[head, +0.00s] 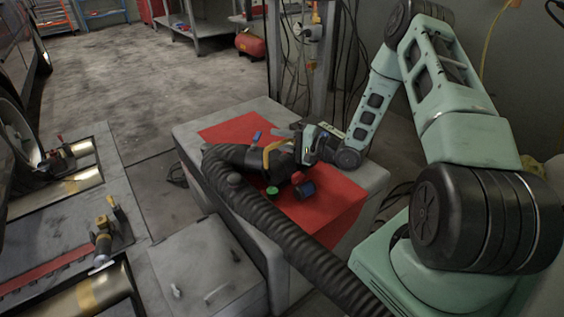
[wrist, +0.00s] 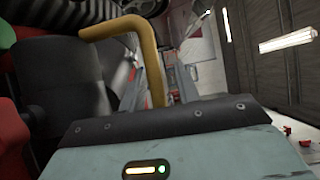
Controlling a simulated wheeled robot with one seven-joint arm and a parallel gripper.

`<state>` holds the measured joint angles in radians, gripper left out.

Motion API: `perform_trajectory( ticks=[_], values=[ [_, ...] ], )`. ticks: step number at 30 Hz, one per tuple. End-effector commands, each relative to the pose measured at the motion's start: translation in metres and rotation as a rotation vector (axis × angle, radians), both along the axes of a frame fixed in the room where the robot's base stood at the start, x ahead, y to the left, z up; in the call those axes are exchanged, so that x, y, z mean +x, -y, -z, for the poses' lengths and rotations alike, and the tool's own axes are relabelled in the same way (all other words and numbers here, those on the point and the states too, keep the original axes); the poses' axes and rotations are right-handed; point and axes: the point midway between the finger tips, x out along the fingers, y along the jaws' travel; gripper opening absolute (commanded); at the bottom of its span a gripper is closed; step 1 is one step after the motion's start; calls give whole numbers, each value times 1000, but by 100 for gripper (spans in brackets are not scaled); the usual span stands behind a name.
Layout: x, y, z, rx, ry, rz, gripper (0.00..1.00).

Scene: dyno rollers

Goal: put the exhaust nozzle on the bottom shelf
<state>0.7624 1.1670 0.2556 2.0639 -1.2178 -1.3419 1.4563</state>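The exhaust nozzle (head: 255,158) is a black piece with a yellow handle (head: 272,152). It lies on the red top of a grey cabinet, at the end of a thick ribbed hose. My gripper (head: 304,148) is at its right end, close to the handle. In the wrist view the yellow handle (wrist: 152,62) rises in front of my gripper (wrist: 160,88), whose grey fingers show apart on either side of it. I cannot tell whether they touch it. A grey bench with a low shelf (head: 205,44) stands at the back; whether this is the bottom shelf meant is unclear.
The ribbed hose (head: 285,232) runs over the cabinet's front edge toward the lower right. Small blue and green items lie on the red mat (head: 330,205). The dyno rollers (head: 85,300) are at left. The floor (head: 130,75) behind is mostly clear.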

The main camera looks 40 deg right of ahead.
Motion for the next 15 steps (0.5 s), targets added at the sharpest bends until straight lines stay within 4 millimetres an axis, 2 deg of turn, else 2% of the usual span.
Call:
perform_trajectory(
  ticks=[1, 3, 15],
  values=[
    [0, 0, 0, 0, 0, 0, 17],
    [0, 0, 0, 1, 1, 0, 0],
    [0, 0, -2, 1, 4, -1, 0]
  ],
)
